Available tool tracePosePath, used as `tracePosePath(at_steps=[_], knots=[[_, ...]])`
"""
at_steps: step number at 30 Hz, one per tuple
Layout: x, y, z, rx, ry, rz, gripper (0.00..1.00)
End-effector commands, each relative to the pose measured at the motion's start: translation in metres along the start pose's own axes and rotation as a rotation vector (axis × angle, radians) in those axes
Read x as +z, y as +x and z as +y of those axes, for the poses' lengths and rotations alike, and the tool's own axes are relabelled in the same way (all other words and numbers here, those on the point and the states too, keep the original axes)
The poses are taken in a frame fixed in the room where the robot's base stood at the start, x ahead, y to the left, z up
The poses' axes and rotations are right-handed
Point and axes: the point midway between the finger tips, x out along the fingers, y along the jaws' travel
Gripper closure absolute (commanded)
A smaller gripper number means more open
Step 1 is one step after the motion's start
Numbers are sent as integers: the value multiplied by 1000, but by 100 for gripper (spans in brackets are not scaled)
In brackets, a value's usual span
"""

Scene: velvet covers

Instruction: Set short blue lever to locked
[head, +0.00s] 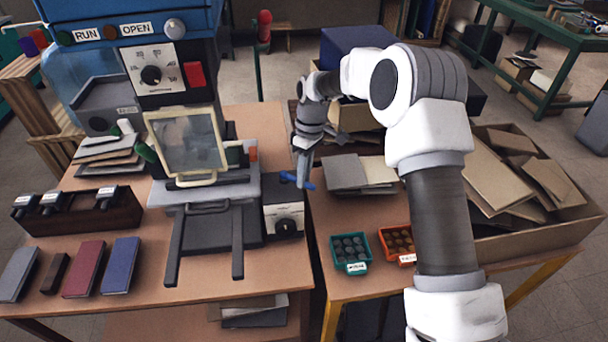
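The short blue lever (288,177) shows as a small blue bar at the right side of the press-like machine (208,187), above a grey box with a dial. It runs slightly down to the right. My gripper (303,180) points down at the lever, and its grey fingers cover the lever's middle. Blue shows on both sides of the fingers. The fingers look close together, but I cannot tell whether they grip the lever or only stand in front of it. The lever's mount and any lock marking are not readable.
The dial box (284,218) stands just below my gripper. A cream-framed window (188,143) is on the machine's front. Teal (350,254) and orange (397,243) trays sit on the right table. Books (121,266) lie front left. A cardboard bin (535,235) is far right.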

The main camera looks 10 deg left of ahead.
Motion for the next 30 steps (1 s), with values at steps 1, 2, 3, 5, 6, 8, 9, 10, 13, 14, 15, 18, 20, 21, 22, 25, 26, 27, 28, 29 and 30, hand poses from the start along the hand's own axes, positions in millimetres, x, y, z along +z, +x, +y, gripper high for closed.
tracePosePath(at_steps=[1,2,3,5,6,8,9,10,13,14,15,18,20,21,22,25,26,27,28,29,30], knots=[[0,-2,1,5,-1,2,71],[0,-2,1,5,-1,2,66],[0,-2,1,4,0,2,58],[0,-1,1,4,0,2,48],[0,-1,1,3,0,2,48],[0,-1,1,3,0,1,48],[0,-1,1,3,0,1,48],[0,-1,1,3,0,1,48],[0,-1,0,2,1,1,48],[0,-1,1,2,1,1,48],[0,-3,1,3,1,1,48],[0,-12,1,4,1,3,48],[-1,-22,1,5,1,4,48],[0,-29,1,5,1,3,48],[0,-36,1,5,1,4,48],[-1,-61,1,6,0,4,48],[-1,-69,1,7,0,5,48],[-1,-78,1,6,0,4,48],[-1,-86,1,6,0,4,48],[0,-93,1,6,0,4,48],[-1,-104,1,6,0,4,48]])
